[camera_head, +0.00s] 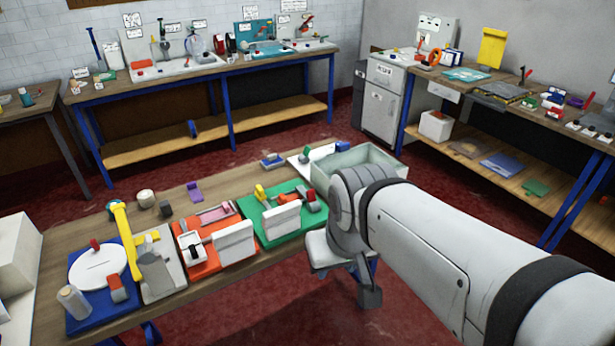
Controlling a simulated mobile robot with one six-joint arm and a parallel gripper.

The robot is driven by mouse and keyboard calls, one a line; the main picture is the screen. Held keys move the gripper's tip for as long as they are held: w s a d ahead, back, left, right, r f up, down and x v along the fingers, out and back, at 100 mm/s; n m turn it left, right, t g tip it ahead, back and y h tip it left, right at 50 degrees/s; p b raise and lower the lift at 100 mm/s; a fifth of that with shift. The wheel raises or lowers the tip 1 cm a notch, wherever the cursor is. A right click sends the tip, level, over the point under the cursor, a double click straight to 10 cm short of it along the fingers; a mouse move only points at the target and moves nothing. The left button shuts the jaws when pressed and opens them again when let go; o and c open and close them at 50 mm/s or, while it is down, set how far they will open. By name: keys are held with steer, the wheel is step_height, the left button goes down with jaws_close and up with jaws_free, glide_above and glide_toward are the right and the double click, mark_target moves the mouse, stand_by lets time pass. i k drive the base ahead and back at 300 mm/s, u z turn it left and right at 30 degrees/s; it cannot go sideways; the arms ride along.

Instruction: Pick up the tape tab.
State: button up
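I cannot pick out the tape tab with certainty; several small pieces on the near bench (100,228) are too small to tell apart. The bench carries an orange fixture (193,262) with a white block, and a green board (262,222) with a white block and yellow and red parts. My gripper (369,298) hangs at the end of my arm, off the bench's front right edge and over the red floor. Its fingers are small and dark, and whether they are open does not show. I see nothing held in it.
A blue board (84,318) with a white disc stands at the left, beside a grey fixture with a yellow lever (122,230). A pale grey tray (375,160) is at the bench's right end, partly behind my arm. Red floor (290,310) is clear in front.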

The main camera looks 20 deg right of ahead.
mark_target(283, 200)
steer(key=i, duration=1)
